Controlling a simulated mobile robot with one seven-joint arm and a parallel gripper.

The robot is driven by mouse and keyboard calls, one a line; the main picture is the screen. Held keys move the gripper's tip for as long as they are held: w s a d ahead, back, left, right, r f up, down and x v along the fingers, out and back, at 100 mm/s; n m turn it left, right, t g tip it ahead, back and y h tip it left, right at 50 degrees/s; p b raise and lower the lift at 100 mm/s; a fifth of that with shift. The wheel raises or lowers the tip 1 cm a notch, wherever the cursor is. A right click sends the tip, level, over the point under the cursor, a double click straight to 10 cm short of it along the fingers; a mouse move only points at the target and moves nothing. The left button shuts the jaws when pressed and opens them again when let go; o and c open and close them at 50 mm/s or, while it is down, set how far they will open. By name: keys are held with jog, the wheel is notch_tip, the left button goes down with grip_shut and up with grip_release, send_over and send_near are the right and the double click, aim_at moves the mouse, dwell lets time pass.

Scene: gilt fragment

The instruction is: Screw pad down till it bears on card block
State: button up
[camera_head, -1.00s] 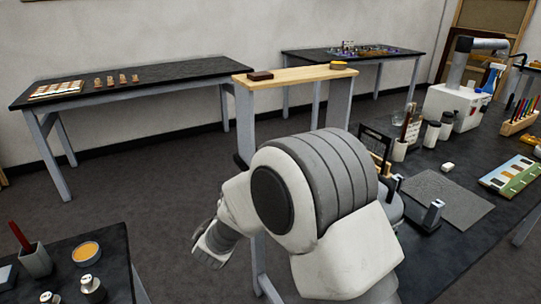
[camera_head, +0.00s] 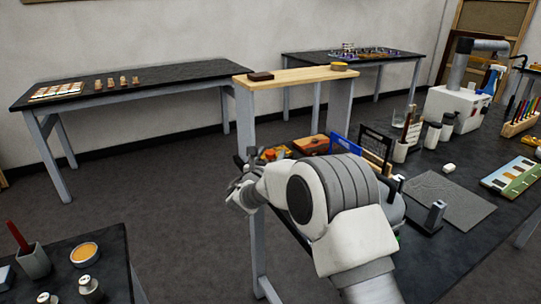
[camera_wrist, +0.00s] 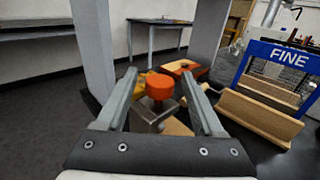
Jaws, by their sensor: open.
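In the wrist view an orange-red knob (camera_wrist: 160,87) tops a small grey metal clamp-like piece (camera_wrist: 150,117). My gripper (camera_wrist: 160,75) is open, with one finger on each side of the knob and a gap showing on both sides. The pad and any contact below the knob are hidden. In the head view my gripper (camera_head: 243,165) is at the bench's left end, small and partly hidden by my wrist.
A blue frame marked FINE (camera_wrist: 284,57) and wooden pieces (camera_wrist: 258,115) stand close on the right. An orange-topped box (camera_wrist: 187,69) lies behind the knob. A grey upright (camera_wrist: 92,45) rises close on the left, under a wooden shelf (camera_head: 295,76).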

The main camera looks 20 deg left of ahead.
grip_shut()
dwell(0.3)
jog(key=shift+a+m+h, duration=0.1)
jog(key=shift+m+h, duration=0.3)
jog(key=shift+h, duration=0.3)
jog(key=shift+m+h+p, duration=0.3)
jog(key=shift+m+h, duration=0.8)
jog(key=shift+h, duration=0.6)
jog(key=shift+m+g+h, duration=0.8)
jog(key=shift+m+h, duration=0.4)
jog(key=shift+h, duration=0.6)
jog(key=shift+m+g+h, duration=0.3)
jog(key=shift+m+h, duration=0.2)
jog(key=shift+h, duration=0.2)
grip_release()
